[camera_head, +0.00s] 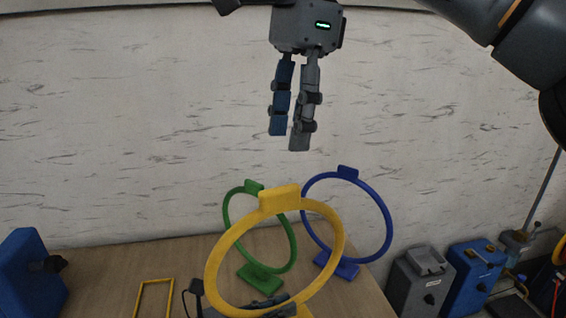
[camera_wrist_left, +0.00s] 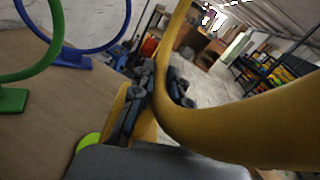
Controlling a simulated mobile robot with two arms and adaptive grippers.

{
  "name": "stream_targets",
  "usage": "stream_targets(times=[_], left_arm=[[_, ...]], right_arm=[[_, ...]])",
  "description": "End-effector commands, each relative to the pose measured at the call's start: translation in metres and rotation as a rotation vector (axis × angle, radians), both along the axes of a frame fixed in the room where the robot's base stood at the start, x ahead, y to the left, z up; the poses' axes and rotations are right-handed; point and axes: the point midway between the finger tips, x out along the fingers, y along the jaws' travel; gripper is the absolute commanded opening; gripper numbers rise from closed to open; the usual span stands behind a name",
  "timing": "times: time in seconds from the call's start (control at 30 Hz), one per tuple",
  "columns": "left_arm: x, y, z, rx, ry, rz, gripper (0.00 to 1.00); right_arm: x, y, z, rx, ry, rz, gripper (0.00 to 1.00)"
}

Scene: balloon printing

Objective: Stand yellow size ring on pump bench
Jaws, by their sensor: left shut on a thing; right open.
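The yellow size ring (camera_head: 280,200) is upright in the head view, its tab at the top; part of its foot (camera_head: 304,311) shows at the bottom edge. My left gripper (camera_head: 262,305) is shut on the ring's lower part; the ring also shows large in the left wrist view (camera_wrist_left: 235,122), the left gripper's fingers (camera_wrist_left: 153,88) around it. Whether the foot touches the wooden bench top (camera_head: 362,298) cannot be told. My right gripper (camera_head: 289,137) hangs empty above the rings, fingers slightly apart and pointing down.
A green ring (camera_head: 290,240) and a blue ring (camera_head: 386,215) stand upright behind the yellow one. A yellow rectangular frame (camera_head: 155,281) and a blue device (camera_head: 30,273) are at left. Grey (camera_head: 420,280) and blue (camera_head: 472,276) boxes are at right. A pale wall is behind.

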Motion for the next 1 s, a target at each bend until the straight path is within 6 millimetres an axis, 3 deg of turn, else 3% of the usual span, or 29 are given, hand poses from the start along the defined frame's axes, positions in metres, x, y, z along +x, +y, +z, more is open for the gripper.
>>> stream_targets(times=[0.5,0.7,1.0], left_arm=[[0.000,0.000,0.001,-0.001,-0.001,-0.001,0.00],[0.000,0.000,0.001,-0.001,-0.001,-0.001,0.00],[0.000,0.000,0.001,-0.001,-0.001,-0.001,0.00]], right_arm=[[-0.007,0.011,-0.089,0.002,0.005,-0.001,0.43],[-0.008,0.014,-0.104,0.005,0.004,-0.002,0.43],[-0.008,0.014,-0.106,0.005,0.004,-0.002,0.43]])
